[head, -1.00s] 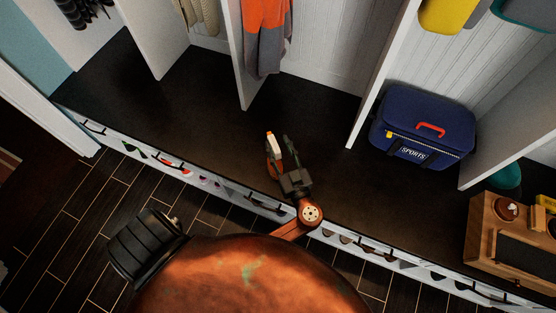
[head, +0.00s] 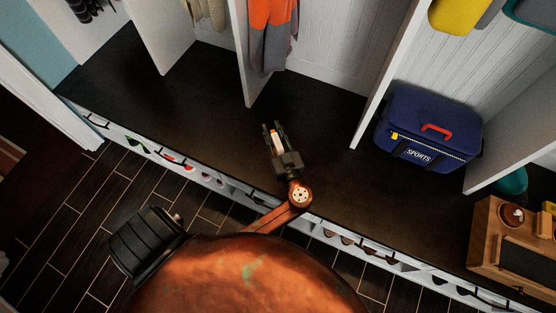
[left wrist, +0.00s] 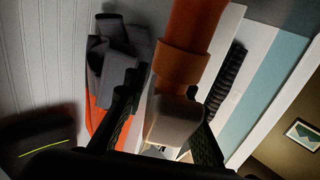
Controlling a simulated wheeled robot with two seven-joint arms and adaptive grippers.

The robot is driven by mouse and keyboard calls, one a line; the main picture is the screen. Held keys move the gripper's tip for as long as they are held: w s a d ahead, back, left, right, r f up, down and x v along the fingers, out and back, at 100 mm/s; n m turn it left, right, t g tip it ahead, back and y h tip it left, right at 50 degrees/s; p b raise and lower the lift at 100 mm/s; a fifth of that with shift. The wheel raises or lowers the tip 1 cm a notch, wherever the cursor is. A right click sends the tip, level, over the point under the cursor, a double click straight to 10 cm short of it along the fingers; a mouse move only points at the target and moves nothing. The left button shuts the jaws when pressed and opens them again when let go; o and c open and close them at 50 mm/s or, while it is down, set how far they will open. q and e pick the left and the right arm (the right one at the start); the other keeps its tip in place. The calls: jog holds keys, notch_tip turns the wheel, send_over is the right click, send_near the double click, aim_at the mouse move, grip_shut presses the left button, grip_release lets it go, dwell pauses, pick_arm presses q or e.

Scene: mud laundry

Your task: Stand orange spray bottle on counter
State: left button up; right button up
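The orange spray bottle (head: 277,142) shows in the head view as a small white and orange shape between the fingers of my left gripper (head: 273,132). In the left wrist view the bottle (left wrist: 192,42) is large, with an orange upper part and a pale grey-white part between the dark fingers of the left gripper (left wrist: 165,115). The fingers lie on both sides of it, so the gripper looks shut on it. The gripper is over the dark counter (head: 200,120); whether the bottle touches the counter I cannot tell. My right gripper is not in view.
White dividers (head: 241,55) rise from the counter's back. An orange and grey garment (head: 270,38) hangs behind the gripper. A navy sports bag (head: 428,128) and a wooden box (head: 497,222) stand to the right. The counter around the gripper is clear.

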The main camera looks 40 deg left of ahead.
pick_arm(q)
grip_shut()
dwell(0.6)
